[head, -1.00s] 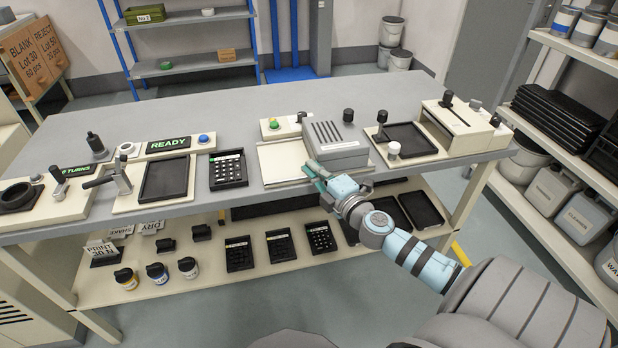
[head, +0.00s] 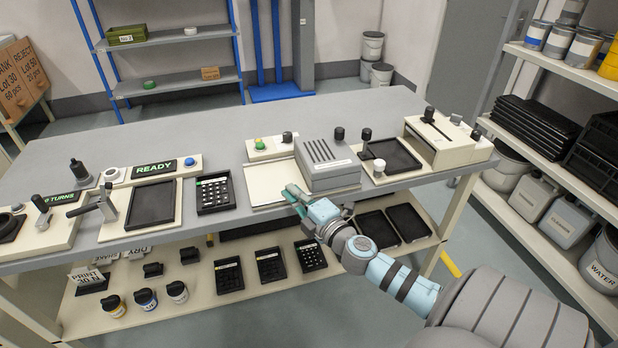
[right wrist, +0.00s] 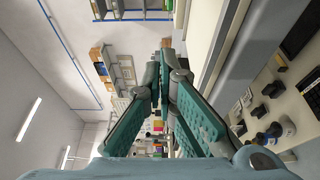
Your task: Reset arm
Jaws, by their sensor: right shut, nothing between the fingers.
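My right gripper (head: 294,196) is shut and empty. It is at the front edge of the workbench (head: 330,106), in front of the grey-lidded machine (head: 327,166) and its cream plate (head: 272,184). In the right wrist view its teal fingers (right wrist: 168,75) come together with nothing between them. My left gripper is not in view.
On the bench are a keypad in a black tray (head: 214,192), a READY panel (head: 155,169), an empty dark tray (head: 152,203) and a cream box (head: 449,142). The lower shelf holds several keypads and ink jars (head: 146,299). A rack (head: 546,125) stands at right.

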